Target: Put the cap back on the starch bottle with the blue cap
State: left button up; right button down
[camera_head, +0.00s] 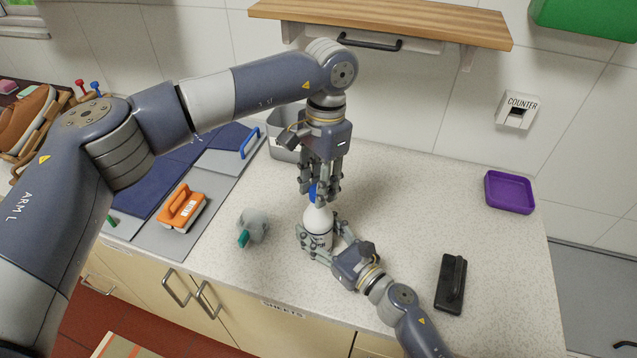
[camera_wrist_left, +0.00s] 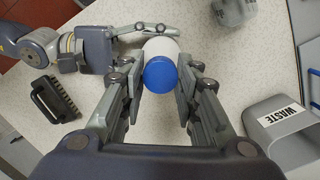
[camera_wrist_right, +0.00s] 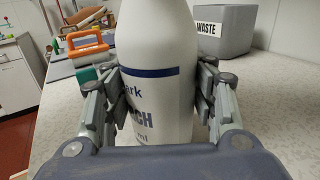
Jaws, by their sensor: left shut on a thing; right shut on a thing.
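The white starch bottle (camera_head: 318,222) stands upright on the counter. My right gripper (camera_head: 319,243) is shut around its body; the right wrist view shows the bottle (camera_wrist_right: 158,70) between the fingers, its top out of frame. The blue cap (camera_head: 312,193) is at the bottle's top, between the fingers of my left gripper (camera_head: 320,192), which points straight down from above. In the left wrist view the cap (camera_wrist_left: 160,73) covers the bottle's mouth, with the white bottle (camera_wrist_left: 158,46) behind it. I cannot tell whether the cap is seated or just above the neck.
A grey waste bin (camera_wrist_left: 285,135) stands behind the bottle. A grey object with a teal part (camera_head: 254,226) lies left, an orange-handled tool (camera_head: 181,208) farther left. A black brush (camera_head: 451,283) and a purple tray (camera_head: 509,192) are right. A wooden shelf (camera_head: 380,20) hangs above.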

pick_arm(q)
jog(key=shift+m, duration=0.5)
jog(key=o, duration=0.7)
jog(key=shift+r, duration=2.25)
jog(key=shift+c, duration=0.3)
